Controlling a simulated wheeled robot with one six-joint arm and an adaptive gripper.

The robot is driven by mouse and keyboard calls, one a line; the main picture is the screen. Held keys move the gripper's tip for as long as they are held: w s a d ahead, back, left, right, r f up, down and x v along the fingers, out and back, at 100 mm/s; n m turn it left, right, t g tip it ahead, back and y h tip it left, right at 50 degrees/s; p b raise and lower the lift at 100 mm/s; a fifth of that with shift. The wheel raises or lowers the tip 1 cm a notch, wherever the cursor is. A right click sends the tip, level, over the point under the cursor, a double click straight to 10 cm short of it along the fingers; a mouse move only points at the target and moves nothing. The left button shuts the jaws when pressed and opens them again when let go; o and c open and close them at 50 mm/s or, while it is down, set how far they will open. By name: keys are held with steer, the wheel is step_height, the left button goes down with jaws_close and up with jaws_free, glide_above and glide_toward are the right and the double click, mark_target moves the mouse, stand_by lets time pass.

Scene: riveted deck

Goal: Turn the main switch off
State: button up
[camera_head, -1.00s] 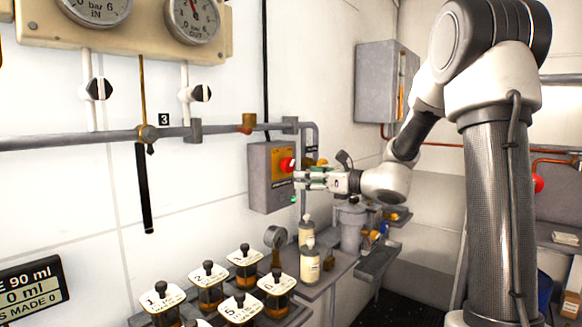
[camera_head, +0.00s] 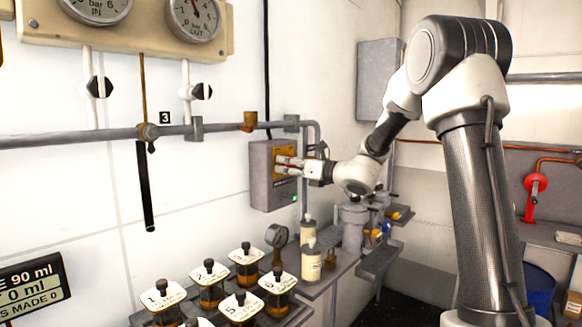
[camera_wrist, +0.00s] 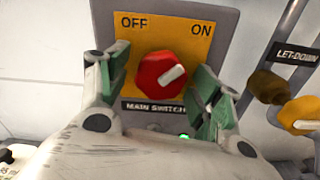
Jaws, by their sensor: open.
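The main switch is a red round knob (camera_wrist: 161,76) on a yellow plate (camera_wrist: 192,32) marked OFF at left and ON at right. Its white pointer mark slants up to the right, toward ON. The plate is on a grey wall box (camera_head: 260,182), with a green light (camera_wrist: 184,136) lit below the knob. My gripper (camera_wrist: 160,84) is open, with one green-padded finger on each side of the knob; I cannot tell whether they touch it. In the head view my gripper (camera_head: 282,165) is at the box front and hides most of the knob.
A brown knob (camera_wrist: 266,86) and a yellow knob (camera_wrist: 300,115) labelled LET-DOWN are close right of the box. A pipe (camera_head: 90,138) runs along the wall. Bottles (camera_head: 310,262) and several numbered jars (camera_head: 247,262) stand on the shelf below.

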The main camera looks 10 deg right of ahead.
steer(key=c, duration=1)
steer(key=shift+c, duration=0.2)
steer(key=shift+n, duration=0.3)
steer(key=n, duration=0.3)
steer(key=shift+n, duration=0.3)
steer(key=n, duration=0.4)
steer(key=shift+w+d, duration=0.1)
steer(key=n, duration=0.5)
steer(key=shift+r, duration=0.1)
steer(key=n, duration=0.4)
steer(key=shift+n, duration=0.3)
